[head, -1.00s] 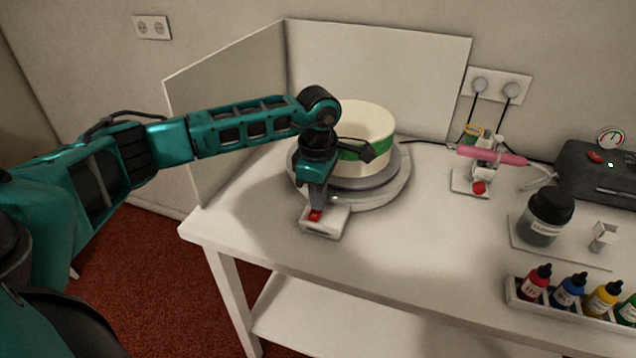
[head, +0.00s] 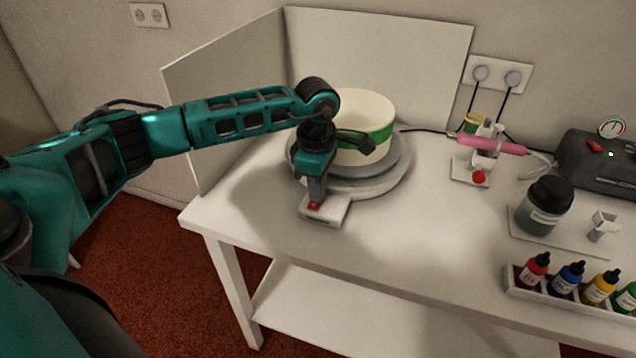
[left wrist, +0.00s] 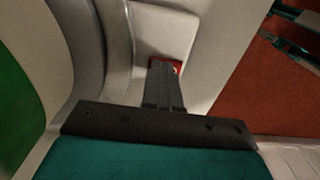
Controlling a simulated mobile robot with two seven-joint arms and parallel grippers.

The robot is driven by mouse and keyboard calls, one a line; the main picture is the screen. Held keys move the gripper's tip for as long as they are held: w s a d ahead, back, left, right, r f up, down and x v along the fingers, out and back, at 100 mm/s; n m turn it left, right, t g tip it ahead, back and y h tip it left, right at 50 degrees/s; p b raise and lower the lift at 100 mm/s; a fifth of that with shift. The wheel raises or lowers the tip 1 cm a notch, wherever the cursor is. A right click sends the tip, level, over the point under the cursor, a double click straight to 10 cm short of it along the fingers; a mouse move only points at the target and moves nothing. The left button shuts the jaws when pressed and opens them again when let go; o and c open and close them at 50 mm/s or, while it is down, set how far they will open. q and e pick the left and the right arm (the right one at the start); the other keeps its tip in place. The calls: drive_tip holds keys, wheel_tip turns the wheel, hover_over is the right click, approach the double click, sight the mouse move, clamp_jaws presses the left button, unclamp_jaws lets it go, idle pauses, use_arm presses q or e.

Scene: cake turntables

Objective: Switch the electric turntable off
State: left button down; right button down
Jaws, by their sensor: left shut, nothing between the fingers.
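The electric turntable (head: 395,183) is a round grey-white platform on the white table, with a white cake with a green band (head: 368,110) on it. Its white switch box (head: 327,213) juts out at the front left and carries a red switch (head: 314,206). My left gripper (head: 313,199) is shut and empty, pointing down with its tips at the red switch; I cannot tell how hard they touch. In the left wrist view the shut fingers (left wrist: 163,75) cover most of the red switch (left wrist: 177,66).
White panels (head: 380,60) stand behind and left of the turntable. To the right are a pink tool on a stand (head: 490,146), a dark-lidded jar (head: 545,205), a dark grey compressor (head: 600,160) and a rack of colour bottles (head: 570,285). The table's front middle is clear.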

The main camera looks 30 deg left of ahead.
use_arm(q)
drive_tip(key=shift+s, duration=0.45)
drive_tip(key=shift+r+p, duration=0.3)
drive_tip(key=shift+r, duration=0.05)
wheel_tip(320, 180, up, 5)
drive_tip(key=p, duration=0.2)
drive_tip(key=shift+f+p, duration=0.2)
drive_tip(key=shift+p, duration=0.1)
wheel_tip(320, 180, up, 9)
drive_tip(key=shift+f+b, duration=0.15)
drive_tip(key=shift+b, duration=0.15)
